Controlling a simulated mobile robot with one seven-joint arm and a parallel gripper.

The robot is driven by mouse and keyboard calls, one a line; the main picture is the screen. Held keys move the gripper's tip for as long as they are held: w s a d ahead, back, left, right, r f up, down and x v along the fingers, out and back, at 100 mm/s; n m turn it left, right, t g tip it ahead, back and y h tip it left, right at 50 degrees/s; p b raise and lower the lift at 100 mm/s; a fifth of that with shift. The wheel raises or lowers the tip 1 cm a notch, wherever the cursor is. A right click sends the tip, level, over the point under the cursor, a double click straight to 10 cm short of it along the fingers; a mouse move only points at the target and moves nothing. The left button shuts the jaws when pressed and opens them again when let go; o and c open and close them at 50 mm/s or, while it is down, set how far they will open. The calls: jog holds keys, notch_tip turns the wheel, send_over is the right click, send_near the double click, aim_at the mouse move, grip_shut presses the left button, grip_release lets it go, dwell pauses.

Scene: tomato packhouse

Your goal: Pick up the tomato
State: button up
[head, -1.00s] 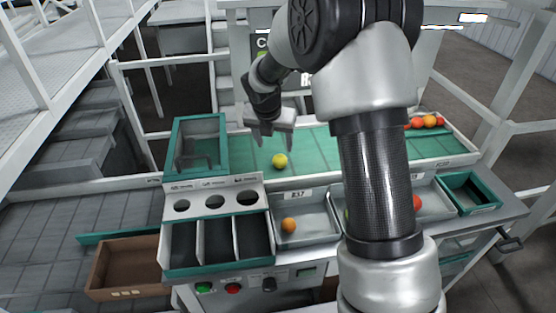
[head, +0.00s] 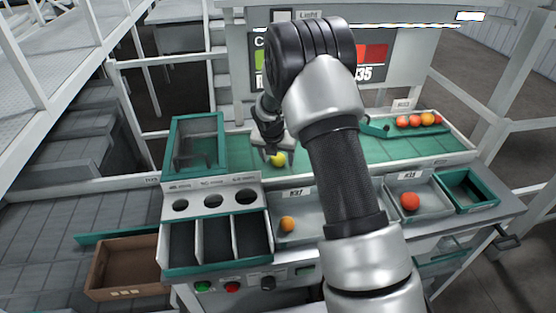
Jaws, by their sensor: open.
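A yellow-green tomato (head: 277,159) lies on the green conveyor belt (head: 318,155), left of the middle. My gripper (head: 272,155) is down at the belt by this tomato, with its fingers open around or just beside it; I cannot tell which. Other tomatoes also show: an orange one (head: 287,224) in a grey tray, a red one (head: 410,201) in a tray further right, and several red-orange ones (head: 416,121) at the belt's far right end. My arm hides part of the trays in the middle.
A green-framed clear box (head: 197,116) stands at the belt's left end. In front are a panel with three round holes (head: 213,200) and dark bins (head: 216,270). A green guide (head: 376,128) sits on the belt to the right. A screen stands behind.

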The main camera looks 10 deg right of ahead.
jog(key=c, duration=0.8)
jog(key=shift+c, duration=0.2)
notch_tip(320, 180, up, 10)
jog(key=shift+r, duration=0.1)
